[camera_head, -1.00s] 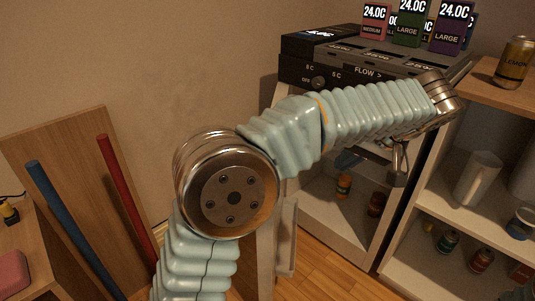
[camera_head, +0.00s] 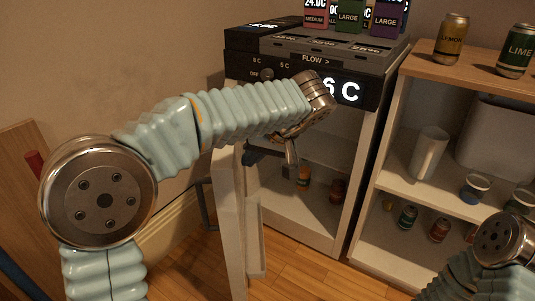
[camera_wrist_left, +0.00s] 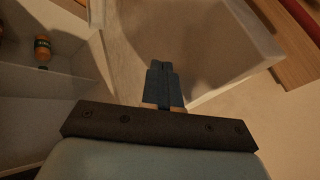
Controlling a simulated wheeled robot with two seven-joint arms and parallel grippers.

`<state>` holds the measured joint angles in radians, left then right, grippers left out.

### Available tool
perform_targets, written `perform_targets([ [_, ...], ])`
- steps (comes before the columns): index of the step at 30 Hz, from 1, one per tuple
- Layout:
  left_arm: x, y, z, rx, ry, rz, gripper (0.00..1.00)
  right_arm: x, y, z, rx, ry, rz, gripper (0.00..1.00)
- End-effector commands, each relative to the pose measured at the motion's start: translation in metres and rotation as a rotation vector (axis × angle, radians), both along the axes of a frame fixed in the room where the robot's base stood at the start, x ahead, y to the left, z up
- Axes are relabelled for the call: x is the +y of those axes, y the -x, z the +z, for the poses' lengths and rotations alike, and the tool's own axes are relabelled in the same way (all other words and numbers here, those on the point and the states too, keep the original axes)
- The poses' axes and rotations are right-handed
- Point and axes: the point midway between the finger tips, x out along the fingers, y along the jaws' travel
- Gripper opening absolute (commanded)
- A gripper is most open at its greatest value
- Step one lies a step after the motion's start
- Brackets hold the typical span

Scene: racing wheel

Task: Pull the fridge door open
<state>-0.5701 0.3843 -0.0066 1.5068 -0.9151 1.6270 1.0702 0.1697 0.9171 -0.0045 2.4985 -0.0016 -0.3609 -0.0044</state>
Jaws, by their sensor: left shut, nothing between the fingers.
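The fridge (camera_head: 292,215) is a white cabinet under a dark panel with lit readings. Its white door (camera_head: 230,225) stands swung open to the left, with an inner shelf (camera_head: 256,240) on it and a dark handle (camera_head: 207,205) on its outer side. My left gripper (camera_head: 250,157) is shut and empty, at the open front by the door's inner side. The left wrist view shows its closed blue fingers (camera_wrist_left: 164,84) in front of the door's pale inner face (camera_wrist_left: 195,45); I cannot tell whether they touch. My right arm shows at lower right; its gripper is out of view.
Bottles, including an orange one (camera_head: 304,180), stand inside the fridge. A shelf unit (camera_head: 405,100) with a jug (camera_head: 428,152), cups and cans is close on the right. A wooden board (camera_head: 20,170) leans at left. Some floor (camera_head: 300,265) is free in front.

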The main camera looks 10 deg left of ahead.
Motion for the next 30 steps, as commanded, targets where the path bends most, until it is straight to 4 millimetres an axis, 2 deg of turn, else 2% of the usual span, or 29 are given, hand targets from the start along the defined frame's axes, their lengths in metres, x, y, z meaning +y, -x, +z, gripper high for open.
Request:
perform_targets([
  [4, 0.009, 0.003, 0.0, 0.001, 0.0, 0.001, 0.0, 0.0, 0.0, -0.001, 0.001, 0.0, 0.0, 0.43],
  [16, 0.011, 0.004, 0.0, 0.001, 0.0, -0.002, 0.0, 0.0, 0.0, -0.002, 0.001, 0.0, 0.0, 0.43],
  [20, 0.019, 0.008, -0.001, -0.001, 0.0, -0.017, 0.0, 0.001, 0.0, -0.006, 0.001, -0.001, 0.0, 0.43],
  [23, 0.033, 0.014, -0.003, -0.002, 0.0, -0.049, 0.0, 0.001, 0.0, -0.014, 0.002, -0.002, 0.002, 0.43],
  [26, 0.056, 0.024, -0.004, -0.003, 0.0, -0.097, 0.0, 0.002, 0.001, -0.023, 0.004, -0.005, 0.003, 0.43],
  [30, 0.1, 0.038, -0.005, -0.004, 0.001, -0.194, 0.0, 0.003, 0.001, -0.036, 0.006, -0.008, 0.005, 0.43],
])
